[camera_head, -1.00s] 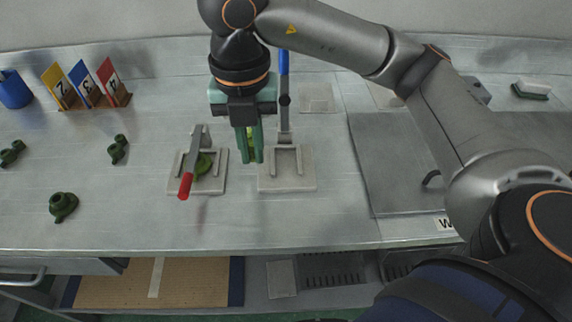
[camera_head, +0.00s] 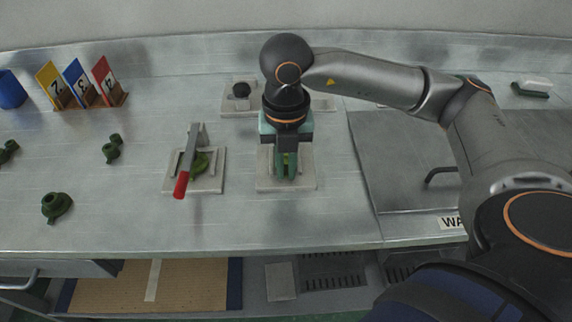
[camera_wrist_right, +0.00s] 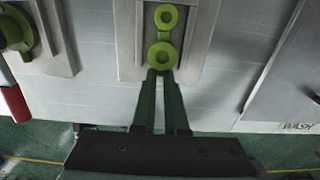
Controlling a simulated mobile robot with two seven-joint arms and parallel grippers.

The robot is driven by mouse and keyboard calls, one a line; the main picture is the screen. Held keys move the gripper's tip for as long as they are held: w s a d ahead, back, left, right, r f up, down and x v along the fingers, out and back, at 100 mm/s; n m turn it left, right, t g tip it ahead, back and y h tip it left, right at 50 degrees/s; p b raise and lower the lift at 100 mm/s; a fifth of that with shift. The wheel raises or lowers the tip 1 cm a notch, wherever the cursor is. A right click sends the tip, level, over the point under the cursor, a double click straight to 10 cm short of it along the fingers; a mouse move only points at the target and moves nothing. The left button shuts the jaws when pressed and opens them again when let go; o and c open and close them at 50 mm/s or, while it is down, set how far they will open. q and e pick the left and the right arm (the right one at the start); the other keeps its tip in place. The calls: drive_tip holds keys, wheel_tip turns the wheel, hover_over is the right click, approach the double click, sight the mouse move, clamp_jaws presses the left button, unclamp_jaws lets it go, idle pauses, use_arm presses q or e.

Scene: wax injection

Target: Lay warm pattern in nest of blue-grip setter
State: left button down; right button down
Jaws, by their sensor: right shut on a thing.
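My right gripper (camera_head: 287,176) points down over this base. The pattern lies lengthwise over the nest between the setter's side rails (camera_wrist_right: 206,30). I cannot tell whether it touches the nest floor. My left gripper is not in view.
A red-grip setter (camera_head: 181,186) stands just left with a green pattern (camera_head: 201,164) under its lever. Dark green patterns (camera_head: 56,207) lie farther left. Numbered cards (camera_head: 82,82) stand at the back left. A grey plate with a handle (camera_head: 440,178) lies to the right.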

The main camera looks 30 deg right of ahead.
sight(286, 174)
drive_tip(key=shift+f, duration=0.15)
drive_tip(key=c, duration=1.2)
unclamp_jaws()
drive_tip(key=shift+c, duration=0.2)
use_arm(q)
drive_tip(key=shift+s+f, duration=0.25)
